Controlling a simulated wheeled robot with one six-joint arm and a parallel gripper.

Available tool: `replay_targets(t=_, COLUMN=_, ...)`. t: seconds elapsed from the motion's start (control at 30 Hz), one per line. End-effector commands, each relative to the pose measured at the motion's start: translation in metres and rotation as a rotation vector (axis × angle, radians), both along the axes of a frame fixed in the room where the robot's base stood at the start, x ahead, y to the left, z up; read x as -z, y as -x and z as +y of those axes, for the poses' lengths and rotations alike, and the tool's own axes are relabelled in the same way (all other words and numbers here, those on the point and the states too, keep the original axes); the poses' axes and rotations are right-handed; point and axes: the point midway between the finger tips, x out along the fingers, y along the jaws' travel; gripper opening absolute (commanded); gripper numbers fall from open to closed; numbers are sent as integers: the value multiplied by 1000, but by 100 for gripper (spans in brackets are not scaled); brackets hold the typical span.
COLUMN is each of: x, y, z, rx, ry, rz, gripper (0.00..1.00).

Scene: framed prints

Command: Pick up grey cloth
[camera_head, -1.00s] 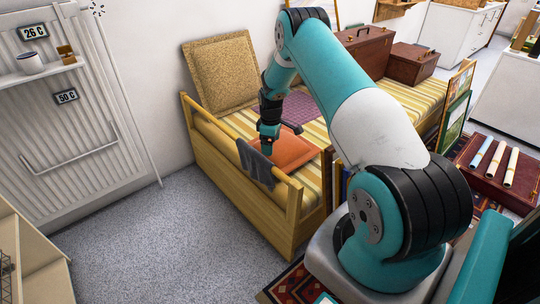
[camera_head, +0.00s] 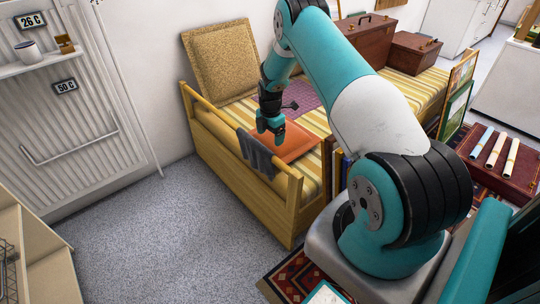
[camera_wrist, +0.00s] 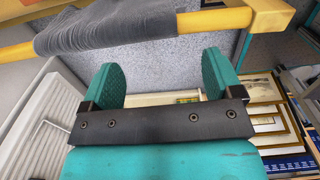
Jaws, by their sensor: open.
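The grey cloth (camera_head: 258,156) hangs draped over the yellow wooden rail (camera_head: 282,171) at the near end of the striped bench. My gripper (camera_head: 272,138) is above the bench seat, just beyond the cloth and a little to its right in the head view. In the wrist view the cloth (camera_wrist: 110,24) lies over the yellow bar across the top of the picture. My gripper's two teal fingers (camera_wrist: 160,72) are spread apart there, with nothing between them. The fingertips appear just below the cloth's edge in that picture; I cannot tell the exact gap.
An orange cushion (camera_head: 298,144) lies on the seat beneath my gripper. A tan cushion (camera_head: 220,60) leans on the wall. Brown suitcases (camera_head: 365,42) stand farther along the bench. Framed prints (camera_wrist: 268,120) show at the right in the wrist view. The floor left of the bench is clear.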

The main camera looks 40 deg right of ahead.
Motion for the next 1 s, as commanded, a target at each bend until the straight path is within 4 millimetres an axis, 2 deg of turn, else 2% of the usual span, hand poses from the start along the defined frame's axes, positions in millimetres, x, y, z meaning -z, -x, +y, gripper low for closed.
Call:
replay_targets(t=0.03, x=15, y=0, z=0, rx=0, ry=0, rz=1, gripper=85)
replay_targets(t=0.1, x=26, y=0, z=0, rx=1, ry=0, rz=1, gripper=85)
replay_targets(t=0.33, x=55, y=0, z=0, rx=1, ry=-1, rz=1, gripper=85)
replay_targets(t=1.0, x=65, y=0, z=0, rx=1, ry=0, rz=1, gripper=85)
